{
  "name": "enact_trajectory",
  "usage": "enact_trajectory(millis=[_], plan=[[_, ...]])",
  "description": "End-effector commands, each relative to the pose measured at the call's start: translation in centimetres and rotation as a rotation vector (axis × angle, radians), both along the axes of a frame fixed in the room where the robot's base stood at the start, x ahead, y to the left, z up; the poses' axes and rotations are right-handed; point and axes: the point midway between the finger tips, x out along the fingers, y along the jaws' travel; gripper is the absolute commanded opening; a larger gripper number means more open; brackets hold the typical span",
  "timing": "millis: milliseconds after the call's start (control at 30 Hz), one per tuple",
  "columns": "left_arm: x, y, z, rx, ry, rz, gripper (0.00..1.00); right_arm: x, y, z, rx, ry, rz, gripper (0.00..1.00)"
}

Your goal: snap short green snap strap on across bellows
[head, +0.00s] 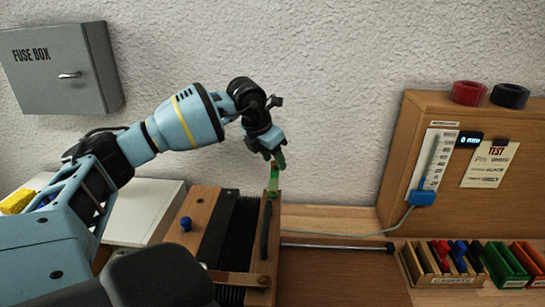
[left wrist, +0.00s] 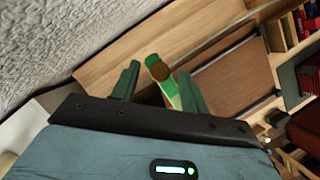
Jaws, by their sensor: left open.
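The bellows (head: 238,225) is a black pleated block set in a wooden frame (head: 187,225) on the bench in the head view. A short green strap (head: 273,182) stands up at the far right corner of that frame. My left gripper (head: 277,160) is just above the strap's top, pointing down. In the left wrist view the green fingers of my left gripper (left wrist: 160,88) are apart. The strap (left wrist: 155,62), with a brown round spot near its end, shows between them, nearer the right finger. Contact cannot be told. My right gripper is in neither view.
A metal rod (head: 335,246) lies along the bench to the right. A wooden tray of colored pieces (head: 440,270) and green and orange boxes (head: 505,263) stand farther right. A wooden panel (head: 395,165) with a gauge (head: 432,165) rises behind. A blue knob (head: 186,224) sits on the frame.

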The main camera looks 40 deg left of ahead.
Motion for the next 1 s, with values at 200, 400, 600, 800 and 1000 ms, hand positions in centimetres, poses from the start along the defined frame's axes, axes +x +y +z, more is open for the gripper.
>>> enact_trajectory(millis=[200, 400, 600, 800, 1000], plan=[[0.0, 0.0, 0.0, 0.000, 0.000, 0.000, 0.39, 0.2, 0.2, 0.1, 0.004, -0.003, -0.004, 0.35], [0.0, 0.0, 0.0, 0.000, 0.000, 0.000, 0.13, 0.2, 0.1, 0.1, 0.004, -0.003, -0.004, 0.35], [0.0, 0.0, 0.1, 0.000, 0.000, 0.000, 0.00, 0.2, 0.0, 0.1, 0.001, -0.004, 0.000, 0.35], [0.1, 0.0, 0.1, 0.000, -0.001, 0.000, 0.00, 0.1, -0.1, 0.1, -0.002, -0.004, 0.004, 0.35], [1.0, -0.4, 0.0, 0.000, -0.001, 0.002, 0.00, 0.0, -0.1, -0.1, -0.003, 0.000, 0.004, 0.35]])
